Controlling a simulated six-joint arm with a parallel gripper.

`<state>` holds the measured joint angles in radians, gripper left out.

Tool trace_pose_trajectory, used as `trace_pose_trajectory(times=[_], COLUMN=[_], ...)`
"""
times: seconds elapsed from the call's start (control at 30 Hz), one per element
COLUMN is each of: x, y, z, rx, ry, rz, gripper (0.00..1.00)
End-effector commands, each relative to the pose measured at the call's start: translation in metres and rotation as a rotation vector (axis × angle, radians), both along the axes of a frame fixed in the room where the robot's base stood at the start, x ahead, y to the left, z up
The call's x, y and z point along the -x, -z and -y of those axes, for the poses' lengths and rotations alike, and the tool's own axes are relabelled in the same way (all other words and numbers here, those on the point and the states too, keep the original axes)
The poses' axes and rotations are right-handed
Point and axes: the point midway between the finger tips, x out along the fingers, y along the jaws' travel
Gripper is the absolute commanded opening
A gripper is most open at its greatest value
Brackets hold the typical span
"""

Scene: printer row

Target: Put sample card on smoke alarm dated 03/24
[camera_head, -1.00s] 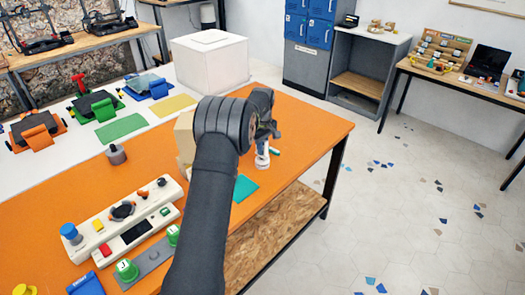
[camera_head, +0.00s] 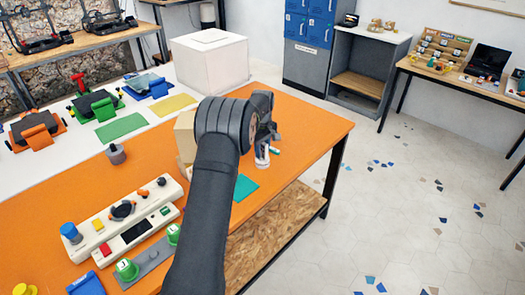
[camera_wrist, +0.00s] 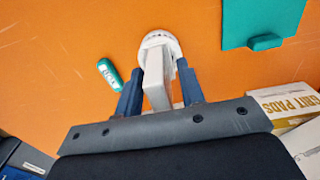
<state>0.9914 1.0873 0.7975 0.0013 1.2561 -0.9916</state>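My gripper (camera_wrist: 159,72) points down at the orange table, its two blue fingers on either side of a white upright piece (camera_wrist: 156,78) with a round white base (camera_wrist: 160,40). The fingers look apart, with a small gap on the right side. In the head view the gripper (camera_head: 262,155) is low over the table's right part, partly hidden by my arm. A flat teal panel (camera_head: 245,187) lies nearby; the wrist view shows a raised tab on it (camera_wrist: 262,20). I cannot make out the sample card or a smoke alarm dated 03/24 for certain.
A small teal tag (camera_wrist: 108,74) lies left of the fingers. A box marked grit pads (camera_wrist: 285,103) is at right in the wrist view.

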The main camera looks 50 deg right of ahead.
Motion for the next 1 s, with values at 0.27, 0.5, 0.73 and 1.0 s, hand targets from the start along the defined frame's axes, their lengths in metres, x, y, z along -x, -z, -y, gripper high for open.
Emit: trace_pose_trajectory(times=[0.27,0.5,0.73,1.0], x=[0.000,0.000,0.000,0.000], y=[-0.056,-0.100,-0.116,-0.116], z=[0.001,0.000,0.000,0.000], rx=[0.004,0.001,0.001,0.000], ry=[0.000,0.000,0.000,0.000], rz=[0.003,0.001,0.000,0.000], gripper=[0.36,0.36,0.36,0.36])
